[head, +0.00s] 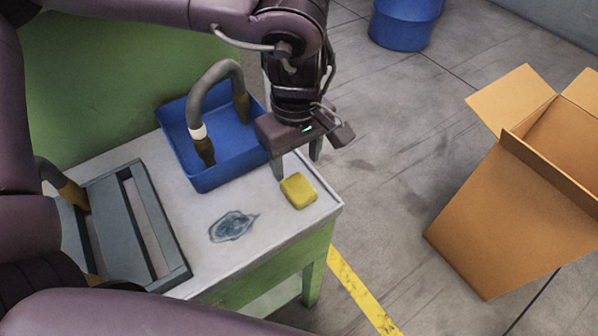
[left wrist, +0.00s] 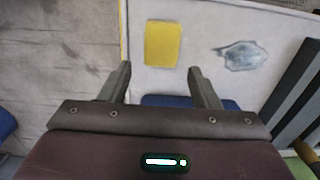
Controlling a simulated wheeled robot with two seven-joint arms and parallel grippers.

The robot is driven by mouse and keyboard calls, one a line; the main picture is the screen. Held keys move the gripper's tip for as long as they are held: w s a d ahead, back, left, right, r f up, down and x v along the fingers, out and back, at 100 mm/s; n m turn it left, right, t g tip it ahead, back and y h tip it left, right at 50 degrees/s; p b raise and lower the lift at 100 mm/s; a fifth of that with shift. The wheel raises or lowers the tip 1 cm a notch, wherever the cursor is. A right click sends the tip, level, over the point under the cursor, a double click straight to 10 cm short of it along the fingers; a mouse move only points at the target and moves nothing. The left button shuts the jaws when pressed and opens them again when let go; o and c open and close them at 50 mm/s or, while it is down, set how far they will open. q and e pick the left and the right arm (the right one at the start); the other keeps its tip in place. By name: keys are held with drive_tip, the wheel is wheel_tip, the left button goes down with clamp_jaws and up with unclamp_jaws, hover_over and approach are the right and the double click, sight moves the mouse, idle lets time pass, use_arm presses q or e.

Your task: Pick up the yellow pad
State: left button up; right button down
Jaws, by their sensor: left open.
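The yellow pad (head: 298,190) lies flat on the white tabletop near its right corner. In the left wrist view the pad (left wrist: 163,44) shows ahead of the fingers, between their lines. My left gripper (head: 296,160) is open and empty, just behind the pad in the head view and above the table's edge. In the left wrist view its two fingers (left wrist: 160,82) are spread apart, and the pad is not between them. My right gripper is not in view.
A blue tray (head: 205,180) with a grey curved hose stands behind. A grey slatted frame (head: 165,225) lies at left. A dark wet stain (head: 232,226) marks the white table (head: 262,232). An open cardboard box (head: 510,220) and a blue bin (head: 400,28) stand on the floor.

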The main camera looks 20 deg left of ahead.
sight(298, 187)
use_arm(q)
drive_tip(key=f, duration=0.2)
drive_tip(key=s+f+p, duration=0.1)
drive_tip(key=shift+s+d, duration=0.1)
drive_tip(key=shift+d, duration=0.15)
drive_tip(key=f, duration=0.2)
drive_tip(key=shift+w+f, duration=0.25)
drive_tip(key=shift+f, duration=0.4)
drive_tip(key=c, duration=0.7)
drive_tip(key=shift+c, duration=0.2)
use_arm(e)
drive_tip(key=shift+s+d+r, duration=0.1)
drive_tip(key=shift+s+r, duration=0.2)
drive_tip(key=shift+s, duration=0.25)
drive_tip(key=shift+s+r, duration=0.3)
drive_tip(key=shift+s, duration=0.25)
